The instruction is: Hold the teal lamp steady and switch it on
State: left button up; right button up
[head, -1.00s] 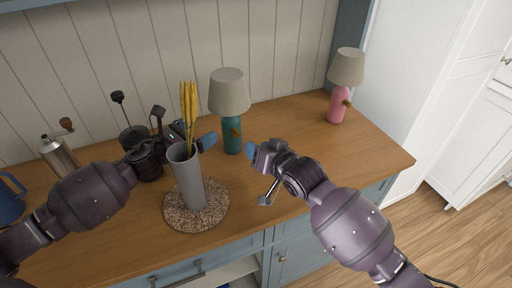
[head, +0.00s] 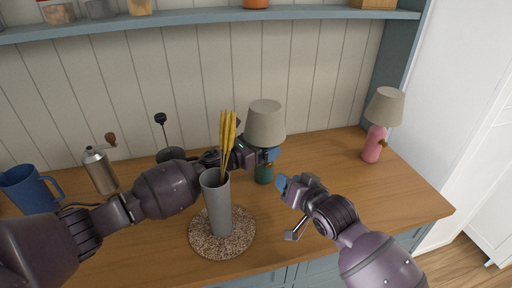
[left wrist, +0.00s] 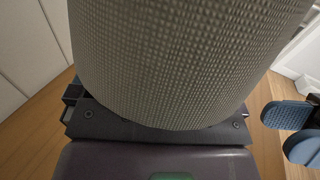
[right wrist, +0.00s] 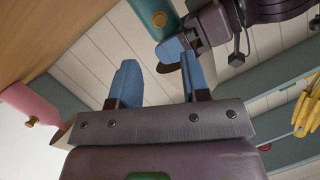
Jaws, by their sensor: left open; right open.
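The teal lamp stands upright on the counter; its beige shade (head: 266,122) and the lower part of its teal body (head: 264,174) show in the head view. My left gripper (head: 262,153) is open at the lamp's body just under the shade; whether it touches is unclear. In the left wrist view the shade (left wrist: 190,60) hides its fingers. My right gripper (head: 283,183) is open and empty, apart from the lamp on its front right side. The right wrist view shows its blue fingers (right wrist: 162,80), the teal body (right wrist: 147,12) and a brass knob (right wrist: 160,18).
A grey vase (head: 217,205) with yellow stalks stands on a round speckled mat (head: 242,243), in front of my left forearm. A pink lamp (head: 374,145) stands at right. A grinder (head: 101,171) and blue mug (head: 28,188) are at left. A shelf (head: 200,17) runs above.

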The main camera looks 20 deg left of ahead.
pick_arm(q)
jog(key=c, duration=1.3)
jog(key=shift+c, duration=0.2)
pick_arm(e)
grip_shut()
jog(key=shift+r, duration=0.1)
dwell(0.8)
